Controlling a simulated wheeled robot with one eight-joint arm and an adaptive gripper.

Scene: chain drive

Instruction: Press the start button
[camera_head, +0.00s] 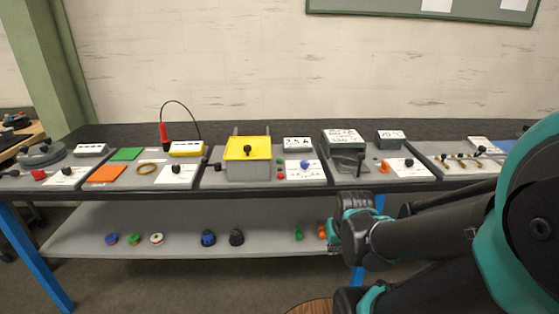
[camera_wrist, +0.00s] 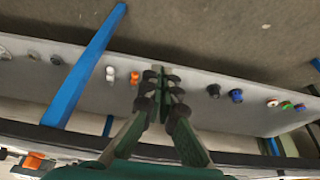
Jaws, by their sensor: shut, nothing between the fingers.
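No button is readably marked start. Small red buttons (camera_head: 281,176) sit on the bench top just right of the yellow-topped grey box (camera_head: 248,160). A blue knob (camera_head: 304,164) and several black knobs stand on white cards along the bench; I cannot tell which control is the start button. My gripper (camera_head: 335,232) is below the bench top, in front of the lower shelf, apart from the controls. In the wrist view my gripper (camera_wrist: 163,76) has its fingers together and empty, over the shelf. The bench-top controls are mostly out of the wrist view.
The lower shelf (camera_head: 180,243) holds coloured spools, blue and black knobs (camera_head: 208,238) and small green and orange parts. The bench's front edge (camera_head: 150,190) lies above my gripper. Blue legs (camera_head: 38,255) support the bench. A red probe (camera_head: 163,134) with a looped cable stands on top.

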